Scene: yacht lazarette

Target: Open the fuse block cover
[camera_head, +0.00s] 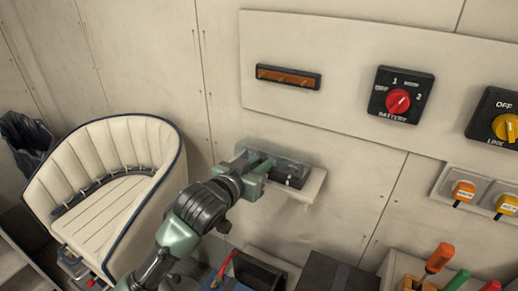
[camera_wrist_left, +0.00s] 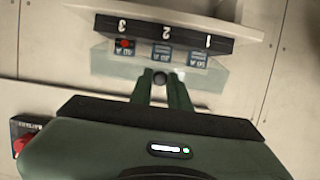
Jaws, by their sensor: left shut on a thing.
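The fuse block (camera_head: 293,181) sits on a pale ledge (camera_head: 312,189) on the wall, mid-picture in the head view. In the left wrist view the black block (camera_wrist_left: 190,33) appears upside down, marked 1, 2 and 3, with a red part by the 3. A clear cover (camera_wrist_left: 112,66) spans its near side, with a small round dark knob (camera_wrist_left: 160,77) at the edge. My left gripper (camera_head: 258,168) is at the cover, its fingers (camera_wrist_left: 160,88) shut on the knob. How far the cover is tilted is hard to tell. My right gripper is not in view.
A battery switch (camera_head: 398,100) with a red knob and a yellow-knobbed switch (camera_head: 506,127) are on the wall panel above right. A cream seat (camera_head: 110,190) stands left. Tools with coloured handles (camera_head: 440,257) and dark boxes (camera_head: 335,274) are below right.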

